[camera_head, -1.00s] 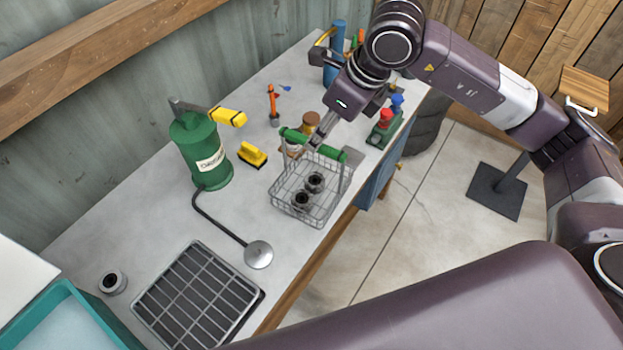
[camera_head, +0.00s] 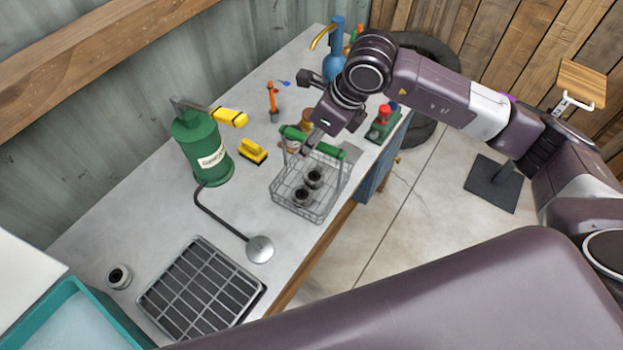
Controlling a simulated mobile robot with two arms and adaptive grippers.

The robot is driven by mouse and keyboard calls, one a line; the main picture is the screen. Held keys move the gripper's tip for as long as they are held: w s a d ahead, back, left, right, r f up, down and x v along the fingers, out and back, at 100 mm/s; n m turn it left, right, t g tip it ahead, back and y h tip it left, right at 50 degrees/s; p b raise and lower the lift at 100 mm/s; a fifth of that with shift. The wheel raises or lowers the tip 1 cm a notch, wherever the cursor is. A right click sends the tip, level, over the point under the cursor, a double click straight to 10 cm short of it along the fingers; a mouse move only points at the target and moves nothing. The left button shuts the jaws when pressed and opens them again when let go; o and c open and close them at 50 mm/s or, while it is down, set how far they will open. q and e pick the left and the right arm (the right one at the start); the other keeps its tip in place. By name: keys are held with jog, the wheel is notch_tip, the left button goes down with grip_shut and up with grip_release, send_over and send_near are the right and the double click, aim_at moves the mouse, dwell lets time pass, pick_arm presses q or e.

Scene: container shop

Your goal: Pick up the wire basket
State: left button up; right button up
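The wire basket (camera_head: 291,197) stands on the grey counter near its front edge, with a green handle (camera_head: 330,149) across its top. Two dark round parts (camera_head: 308,187) lie inside it. The basket appears to rest on the counter. My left gripper is not in view.
A green sprayer tank (camera_head: 201,150) with a hose and round head (camera_head: 260,249) stands left of the basket.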

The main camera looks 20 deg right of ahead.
jog(key=shift+f+b, duration=0.2)
jog(key=shift+b, duration=0.15)
jog(key=shift+c, duration=0.5)
grip_shut()
